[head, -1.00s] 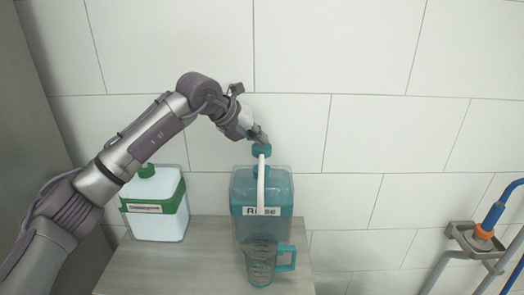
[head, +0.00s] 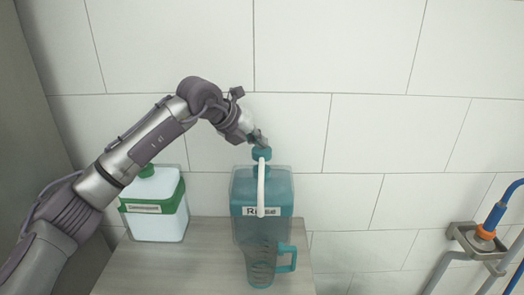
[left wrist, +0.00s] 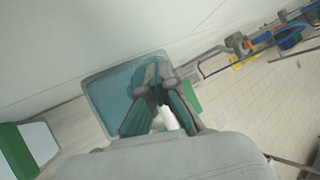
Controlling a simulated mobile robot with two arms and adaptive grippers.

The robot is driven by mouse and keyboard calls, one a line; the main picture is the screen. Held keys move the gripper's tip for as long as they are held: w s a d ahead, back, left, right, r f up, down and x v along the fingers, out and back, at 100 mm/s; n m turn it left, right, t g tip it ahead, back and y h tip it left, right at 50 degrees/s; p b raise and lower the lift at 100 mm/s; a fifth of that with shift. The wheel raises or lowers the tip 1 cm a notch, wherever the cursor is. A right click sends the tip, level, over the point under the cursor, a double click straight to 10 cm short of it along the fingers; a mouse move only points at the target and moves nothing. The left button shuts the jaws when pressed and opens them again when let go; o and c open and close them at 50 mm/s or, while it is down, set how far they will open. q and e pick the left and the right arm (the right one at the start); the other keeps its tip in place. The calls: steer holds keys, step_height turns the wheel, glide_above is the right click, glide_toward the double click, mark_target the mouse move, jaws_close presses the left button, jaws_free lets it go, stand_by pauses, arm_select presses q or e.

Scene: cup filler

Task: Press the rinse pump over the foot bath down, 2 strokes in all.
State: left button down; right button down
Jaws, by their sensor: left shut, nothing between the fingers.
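The rinse pump is a clear teal container (head: 238,190) labelled "Rinse", with a teal pump head (head: 262,154) and a white spout (head: 261,188) hanging down its front. It stands on a grey-brown surface by the wall. My left gripper (head: 263,141) is shut and empty, its tips at the top of the pump head; contact is hard to tell. In the left wrist view the gripper (left wrist: 160,96) is above the container (left wrist: 105,100), with part of the white spout (left wrist: 169,119) showing. A see-through jug (head: 259,268) with a teal handle stands before the container, below the spout. I see no foot bath.
A white container with a green band and green cap (head: 158,210) stands to the left. A metal bracket with a blue and orange hose fitting (head: 484,233) is at the far right. Tiled wall (head: 400,90) is close behind. The surface's left front (head: 130,270) is bare.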

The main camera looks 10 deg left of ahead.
arm_select(q)
steer(key=shift+f, duration=0.3)
steer(key=shift+r, duration=0.15)
steer(key=shift+r+p, duration=0.4)
steer(key=shift+r, duration=0.35)
steer(key=shift+r+p, duration=1.95)
steer(key=shift+r, duration=1.05)
